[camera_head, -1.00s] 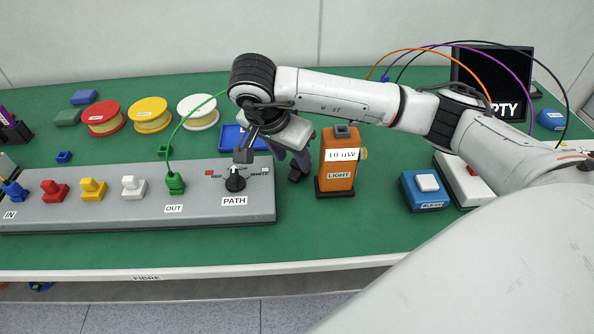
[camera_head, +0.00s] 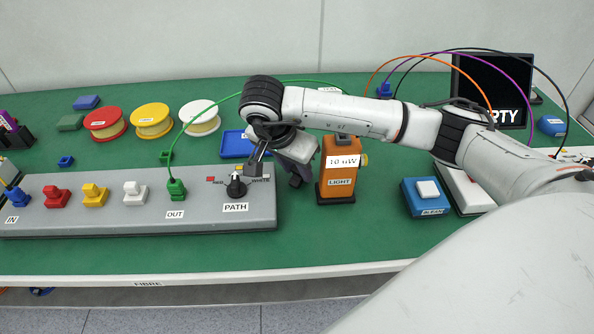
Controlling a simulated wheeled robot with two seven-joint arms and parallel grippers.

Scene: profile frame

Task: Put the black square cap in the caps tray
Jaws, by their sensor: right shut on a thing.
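My right gripper (camera_head: 255,166) hangs just above and right of the black PATH knob (camera_head: 236,186) on the grey panel (camera_head: 105,213). Its jaws are shut on a small dark piece that looks like the black square cap; its shape blends with the dark fingers. A shallow blue tray (camera_head: 232,146) lies behind the panel, left of my right gripper and partly hidden by the arm; I cannot read any label on it. My left gripper is not in view.
An orange light box (camera_head: 338,185) stands right of the gripper, with a blue block (camera_head: 425,197) beyond. Colored plugs line the panel; a green cable (camera_head: 205,108) arcs behind my wrist. Reels (camera_head: 152,118) stand at the back left. The green table front is clear.

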